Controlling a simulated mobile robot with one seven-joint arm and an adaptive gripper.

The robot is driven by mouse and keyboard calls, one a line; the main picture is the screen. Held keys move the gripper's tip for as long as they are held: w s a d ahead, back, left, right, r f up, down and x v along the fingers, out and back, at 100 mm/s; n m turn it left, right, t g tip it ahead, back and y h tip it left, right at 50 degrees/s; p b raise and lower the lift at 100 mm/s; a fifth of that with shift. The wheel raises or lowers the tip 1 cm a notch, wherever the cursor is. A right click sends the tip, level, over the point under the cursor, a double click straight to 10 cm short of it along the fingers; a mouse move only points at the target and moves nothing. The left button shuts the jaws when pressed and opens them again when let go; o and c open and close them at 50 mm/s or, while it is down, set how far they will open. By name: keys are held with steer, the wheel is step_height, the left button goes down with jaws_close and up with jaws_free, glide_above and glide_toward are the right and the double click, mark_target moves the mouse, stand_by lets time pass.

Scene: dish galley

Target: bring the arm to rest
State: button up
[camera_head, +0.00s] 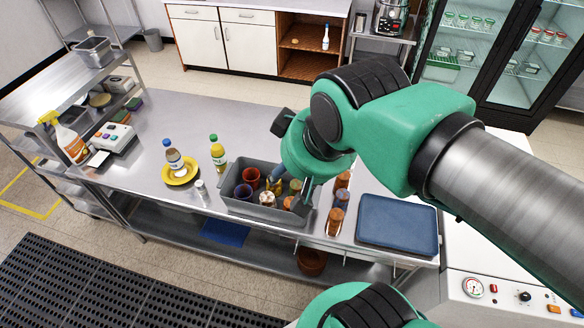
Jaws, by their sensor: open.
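My green and grey arm (400,125) reaches in from the right side of the view, over the steel counter (150,190). My gripper (308,190) is at its end, pointing down above the right part of a grey bin (240,207). The gripper is open, though it is small and partly hidden behind the wrist. I see nothing held in it. The bin holds several cups and small items, among them a purple cup (243,191) and a red-brown cup (251,176).
Right of the bin stand several orange-brown items (336,221) and a blue tray (398,224). Left are a green-capped bottle (218,153), a yellow plate (181,171) bearing a bottle, and a spray bottle (66,140). The counter's back middle is clear.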

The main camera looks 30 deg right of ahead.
stand_by(0.3)
step_height(320, 180, down, 16)
steer(key=b, duration=1.5)
steer(key=shift+r+b, duration=0.15)
steer(key=shift+b, duration=0.25)
